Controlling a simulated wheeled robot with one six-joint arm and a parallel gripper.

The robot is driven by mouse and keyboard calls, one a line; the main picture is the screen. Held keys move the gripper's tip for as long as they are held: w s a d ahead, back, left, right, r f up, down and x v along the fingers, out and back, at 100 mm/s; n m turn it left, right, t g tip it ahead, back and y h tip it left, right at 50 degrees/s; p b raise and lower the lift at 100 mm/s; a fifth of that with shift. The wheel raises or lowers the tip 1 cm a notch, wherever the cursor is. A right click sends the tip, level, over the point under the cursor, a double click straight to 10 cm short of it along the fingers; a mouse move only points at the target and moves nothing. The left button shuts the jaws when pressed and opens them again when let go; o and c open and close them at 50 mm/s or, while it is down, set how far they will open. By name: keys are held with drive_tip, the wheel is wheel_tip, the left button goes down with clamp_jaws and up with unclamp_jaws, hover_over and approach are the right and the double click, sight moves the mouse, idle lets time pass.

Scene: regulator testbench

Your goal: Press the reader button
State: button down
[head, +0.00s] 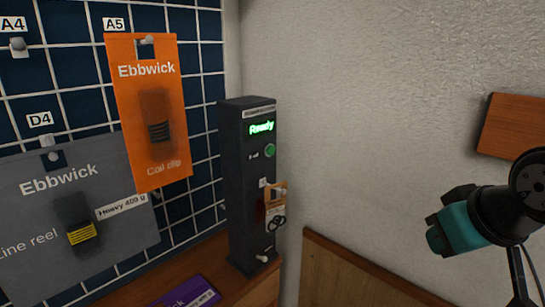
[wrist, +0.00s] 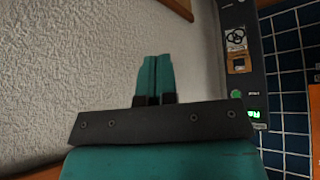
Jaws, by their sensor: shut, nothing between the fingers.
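The reader (head: 243,190) is a tall dark box standing at the corner by the tiled wall, with a lit green "Ready" display. Its round green button (head: 270,150) is on the front face just below the display. In the wrist view the reader (wrist: 238,20) is at the upper right, seen upside down, with the green button (wrist: 236,94) near its edge. My gripper (head: 434,237) has teal fingers and is at the right of the head view, well apart from the reader. In the wrist view my gripper (wrist: 154,58) is shut and empty, left of the button.
A tan card (head: 276,197) hangs on the reader's front. An orange "Coil clip" card (head: 130,95) and a grey "Line reel" card (head: 115,240) hang on the tiled wall. A purple box (head: 190,292) lies on the wooden ledge. A wooden block (head: 512,126) is on the right wall.

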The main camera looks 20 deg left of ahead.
sight(271, 150)
drive_tip(key=w+a+n+t+b, duration=0.1)
drive_tip(key=w+a+t, duration=0.35)
drive_tip(key=w, duration=0.35)
drive_tip(key=w+a+r+n+t+y+b, duration=0.1)
drive_tip(key=a+n+t+y, duration=0.1)
drive_tip(key=a, duration=0.6)
drive_tip(key=w+a+r+n+t+y+b, duration=0.1)
drive_tip(key=a+n+t, duration=0.3)
drive_tip(key=a, duration=0.4)
drive_tip(key=shift+w+n+t+y, duration=0.3)
drive_tip(key=shift+w+t+y, duration=0.1)
drive_tip(key=shift+w+t, duration=0.05)
drive_tip(key=shift+a+r, duration=0.1)
drive_tip(key=shift+a, duration=0.05)
drive_tip(key=shift+w+a+p, duration=0.55)
drive_tip(key=shift+a+p, duration=0.15)
drive_tip(key=shift+a, duration=0.6)
drive_tip(key=shift+w+a+p, duration=0.6)
drive_tip(key=shift+a+p, duration=0.1)
drive_tip(key=shift+a, duration=0.65)
drive_tip(key=shift+w+a+p, duration=0.55)
drive_tip(key=shift+a+p, duration=0.15)
drive_tip(key=shift+a, duration=0.6)
drive_tip(key=shift+w+a, duration=0.15)
drive_tip(key=shift+a, duration=0.25)
